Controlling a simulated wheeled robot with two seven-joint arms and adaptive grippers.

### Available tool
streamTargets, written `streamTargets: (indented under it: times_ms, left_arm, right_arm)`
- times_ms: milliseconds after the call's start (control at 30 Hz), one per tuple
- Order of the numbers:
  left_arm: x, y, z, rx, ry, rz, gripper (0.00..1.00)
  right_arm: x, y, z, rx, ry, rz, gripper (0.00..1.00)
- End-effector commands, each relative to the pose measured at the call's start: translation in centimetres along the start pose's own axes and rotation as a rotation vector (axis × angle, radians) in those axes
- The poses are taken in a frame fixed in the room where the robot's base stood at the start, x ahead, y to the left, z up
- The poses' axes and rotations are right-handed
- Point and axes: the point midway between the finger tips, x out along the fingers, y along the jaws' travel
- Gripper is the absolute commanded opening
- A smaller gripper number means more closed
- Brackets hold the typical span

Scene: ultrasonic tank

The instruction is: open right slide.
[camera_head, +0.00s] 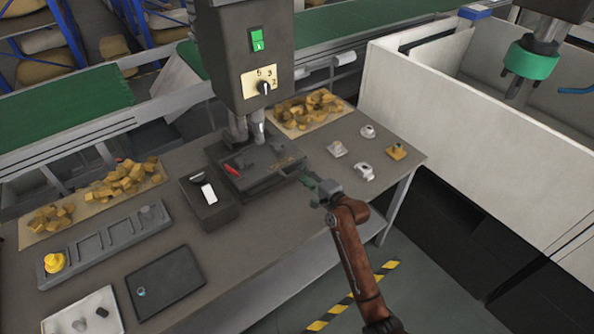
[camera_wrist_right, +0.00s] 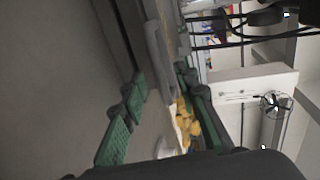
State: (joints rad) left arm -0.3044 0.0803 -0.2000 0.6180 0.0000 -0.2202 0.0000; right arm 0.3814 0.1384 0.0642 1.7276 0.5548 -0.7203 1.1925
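The ultrasonic tank station (camera_head: 262,160) is a dark box on the grey table, under a grey machine head (camera_head: 245,55) with a green switch and a dial. A handle-like bar (camera_head: 290,172) sticks out at its right side. My right gripper (camera_head: 308,182) is just right of this bar, at the table's front edge. In the right wrist view my right gripper (camera_wrist_right: 160,80) has its green-padded fingers apart. A grey bar (camera_wrist_right: 158,55) lies between them, and I cannot tell whether either finger touches it. My left gripper is out of view.
Several small parts (camera_head: 338,149) stand right of the station. Yellow-brown pieces lie on a mat (camera_head: 345,112) behind. A black block (camera_head: 208,205), a slotted grey tray (camera_head: 110,240) and a dark flat tray (camera_head: 165,283) are left. A white-walled enclosure (camera_head: 420,95) stands at right.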

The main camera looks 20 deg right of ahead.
Motion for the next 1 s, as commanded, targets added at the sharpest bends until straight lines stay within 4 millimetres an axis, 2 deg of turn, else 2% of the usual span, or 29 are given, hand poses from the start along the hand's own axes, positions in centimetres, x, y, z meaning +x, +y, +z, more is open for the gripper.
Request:
streamTargets:
  times_ms: [100, 233, 400, 633, 1000]
  left_arm:
    - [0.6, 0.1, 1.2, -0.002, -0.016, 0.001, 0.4]
    - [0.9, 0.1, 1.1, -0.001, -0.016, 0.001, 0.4]
    - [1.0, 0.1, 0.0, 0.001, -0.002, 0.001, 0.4]
    - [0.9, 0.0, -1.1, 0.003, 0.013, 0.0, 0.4]
    - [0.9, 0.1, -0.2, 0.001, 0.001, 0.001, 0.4]
  right_arm:
    - [2.0, 0.1, 0.0, -0.001, -0.001, 0.0, 0.28]
    - [3.4, 0.2, 0.0, -0.001, 0.0, 0.001, 0.28]
    - [4.1, 0.0, 0.1, -0.002, -0.001, 0.0, 0.28]
    - [4.1, 0.0, 0.1, -0.002, -0.001, 0.0, 0.27]
    - [4.1, 0.0, 0.1, -0.002, -0.001, 0.001, 0.02]
